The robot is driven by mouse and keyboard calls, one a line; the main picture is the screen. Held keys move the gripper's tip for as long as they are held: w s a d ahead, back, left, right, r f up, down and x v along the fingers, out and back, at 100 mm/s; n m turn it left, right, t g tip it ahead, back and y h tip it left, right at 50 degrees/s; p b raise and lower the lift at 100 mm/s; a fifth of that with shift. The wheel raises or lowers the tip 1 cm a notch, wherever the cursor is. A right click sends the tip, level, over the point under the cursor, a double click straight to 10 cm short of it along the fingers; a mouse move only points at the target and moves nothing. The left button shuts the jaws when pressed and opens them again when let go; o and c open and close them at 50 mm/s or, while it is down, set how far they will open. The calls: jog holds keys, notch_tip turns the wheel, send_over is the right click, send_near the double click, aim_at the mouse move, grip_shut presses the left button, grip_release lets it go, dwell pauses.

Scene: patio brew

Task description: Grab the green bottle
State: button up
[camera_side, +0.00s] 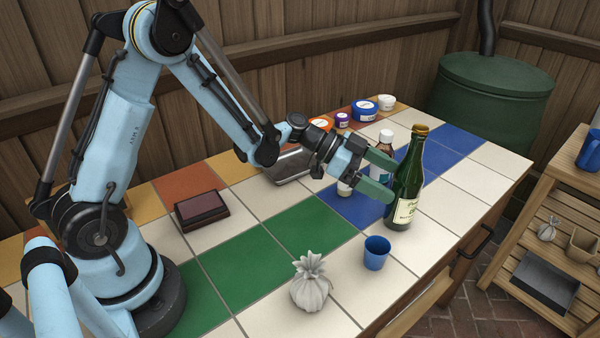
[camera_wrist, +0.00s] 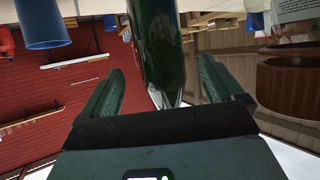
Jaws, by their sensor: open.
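The green bottle (camera_side: 408,178) stands upright on the tiled table, with a gold-brown cap and a pale label low on its side. My gripper (camera_side: 389,180) is level with the bottle's body, its green fingers open and pointing at it from the left. In the wrist view the bottle (camera_wrist: 161,45) shows between the two spread fingers of my gripper (camera_wrist: 161,78), with a gap on each side. The near finger's tip overlaps the bottle's left edge in the side view; I cannot tell whether it touches.
A white-capped brown bottle (camera_side: 385,144) stands just behind my fingers. A blue cup (camera_side: 376,253) and a grey tied pouch (camera_side: 310,285) stand toward the front. A dark red-brown box (camera_side: 202,211) and a metal tray (camera_side: 290,166) lie left. Several lidded jars line the back.

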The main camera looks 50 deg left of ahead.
aim_at(405, 187)
jog(key=shift+x, duration=2.6)
jog(key=shift+w, duration=0.1)
jog(key=c, duration=1.3)
jog(key=shift+r, duration=0.1)
jog(key=shift+c, duration=1.2)
jog(key=shift+r, duration=0.1)
